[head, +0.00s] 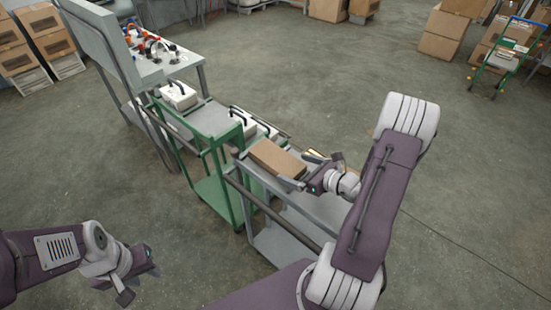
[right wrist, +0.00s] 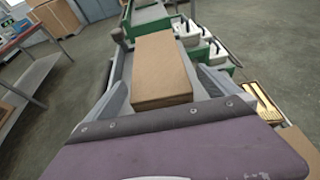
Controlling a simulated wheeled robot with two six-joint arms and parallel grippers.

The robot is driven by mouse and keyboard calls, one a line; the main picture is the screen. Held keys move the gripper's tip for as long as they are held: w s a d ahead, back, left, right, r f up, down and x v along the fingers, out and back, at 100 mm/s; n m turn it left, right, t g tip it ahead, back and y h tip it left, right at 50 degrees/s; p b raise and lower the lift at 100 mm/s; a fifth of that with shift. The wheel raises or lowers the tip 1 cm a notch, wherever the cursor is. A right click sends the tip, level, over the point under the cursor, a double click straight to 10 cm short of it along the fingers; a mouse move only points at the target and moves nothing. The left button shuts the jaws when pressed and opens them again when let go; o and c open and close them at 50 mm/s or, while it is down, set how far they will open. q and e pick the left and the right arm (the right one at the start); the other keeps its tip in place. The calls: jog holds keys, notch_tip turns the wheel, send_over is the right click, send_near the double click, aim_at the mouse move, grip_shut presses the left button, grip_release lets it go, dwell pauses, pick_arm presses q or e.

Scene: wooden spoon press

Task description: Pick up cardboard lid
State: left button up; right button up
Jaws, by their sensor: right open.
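The cardboard lid (head: 277,158), a flat brown rectangle, lies on the grey cart (head: 282,237). It also shows in the right wrist view (right wrist: 163,68), ahead of my gripper. My right gripper (head: 309,171) is open at the lid's near right end. In the right wrist view its grey fingers stand on either side of the lid's near end; I cannot tell whether they touch it. My left gripper (head: 141,280) hangs over bare floor at the lower left, apart from everything, with its fingers spread and nothing between them.
A green cart (head: 212,122) with white bins (head: 178,96) stands beyond the grey cart. A wooden tray (right wrist: 263,102) with light pieces lies right of the lid in the wrist view. A grey workbench (head: 172,64) stands at the upper left. Open floor lies around.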

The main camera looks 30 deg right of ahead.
aim_at(283, 161)
jog(key=shift+w+a+f, duration=0.2)
jog(key=shift+w, duration=0.3)
jog(key=x, duration=0.4)
jog(key=shift+w+a+f+p, duration=0.1)
jog(key=shift+w+a+p, duration=0.15)
jog(key=shift+p, duration=0.05)
jog(key=shift+w, duration=0.2)
jog(key=shift+s, duration=0.15)
jog(key=c, duration=1.3)
jog(key=shift+o, duration=0.2)
jog(key=shift+r, duration=0.6)
notch_tip(283, 161, up, 3)
jog(key=shift+r, duration=0.1)
jog(key=d+r, duration=0.6)
jog(key=d, duration=0.5)
jog(key=shift+w+d+r+p, duration=0.25)
jog(key=shift+w+d+p, duration=0.05)
jog(key=shift+p, duration=0.1)
